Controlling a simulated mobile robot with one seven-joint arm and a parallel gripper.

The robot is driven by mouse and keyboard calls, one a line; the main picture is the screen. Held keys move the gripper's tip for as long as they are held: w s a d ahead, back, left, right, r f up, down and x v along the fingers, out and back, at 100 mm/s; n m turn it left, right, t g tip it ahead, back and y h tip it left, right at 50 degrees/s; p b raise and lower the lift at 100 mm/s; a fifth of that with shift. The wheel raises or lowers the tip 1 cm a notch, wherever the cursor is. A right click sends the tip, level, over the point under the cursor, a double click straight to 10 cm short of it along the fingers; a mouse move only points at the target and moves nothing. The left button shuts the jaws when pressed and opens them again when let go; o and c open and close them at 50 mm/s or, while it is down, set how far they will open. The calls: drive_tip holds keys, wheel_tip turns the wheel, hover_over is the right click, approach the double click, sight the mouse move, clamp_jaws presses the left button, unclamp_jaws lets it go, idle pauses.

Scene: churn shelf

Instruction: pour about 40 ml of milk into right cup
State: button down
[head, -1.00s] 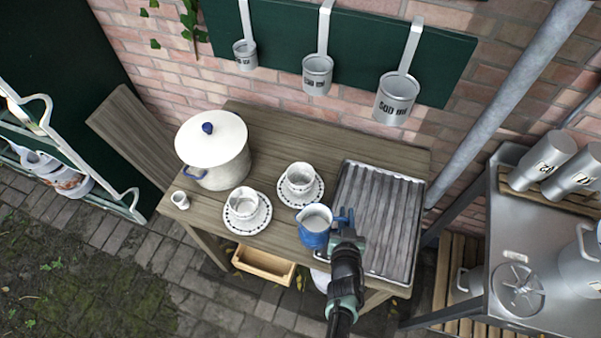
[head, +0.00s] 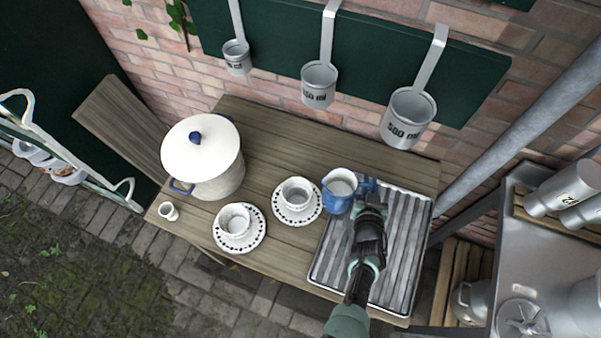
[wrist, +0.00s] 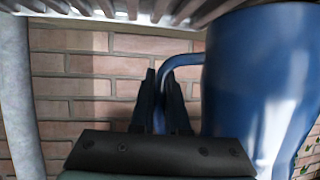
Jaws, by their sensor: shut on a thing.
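A blue jug (head: 338,196) with a pale inside is held near the left edge of the ribbed drainer, just right of the right cup (head: 296,192). It looks upright; whether its base touches anything is unclear. My gripper (head: 368,188) is shut on the jug's handle, on the jug's right side. In the wrist view the gripper (wrist: 161,80) closes around the blue handle, with the jug body (wrist: 255,85) filling the right side. The right cup is white and stands on a patterned saucer (head: 291,219). The left cup (head: 234,219) stands on its own saucer (head: 231,247).
A white lidded pot (head: 215,178) stands at the table's left, with a small white cup (head: 168,211) in front. The ribbed metal drainer (head: 325,262) covers the table's right. Measuring cups (head: 319,88) hang on the wall behind. A metal side table (head: 540,262) stands at right.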

drive_tip(key=shift+w+r, duration=0.1)
drive_tip(key=shift+w, duration=0.15)
drive_tip(key=shift+s+r, duration=0.1)
drive_tip(key=shift+a+r, duration=0.1)
drive_tip(key=a+r+n+h+b, duration=0.1)
drive_tip(key=a+r+b, duration=0.1)
drive_tip(key=r+b, duration=0.1)
drive_tip(key=a+r+n+t+h+b, duration=0.1)
drive_tip(key=r+n+b, duration=0.1)
drive_tip(key=r+b, duration=0.1)
drive_tip(key=a+r+n+h+b, duration=0.1)
drive_tip(key=a+r+n+b, duration=0.1)
drive_tip(key=r+b, duration=0.1)
drive_tip(key=shift+s+a+r+t, duration=0.15)
drive_tip(key=shift+a+r+t, duration=0.15)
drive_tip(key=shift+r, duration=0.35)
drive_tip(key=shift+a+r+n+t+h+b, duration=0.3)
drive_tip(key=shift+a+r+n+h+b, duration=0.3)
drive_tip(key=shift+n+b, duration=0.45)
drive_tip(key=shift+a+r+n+t+h+b, duration=0.35)
drive_tip(key=shift+a+n+b, duration=0.45)
drive_tip(key=shift+b, duration=0.3)
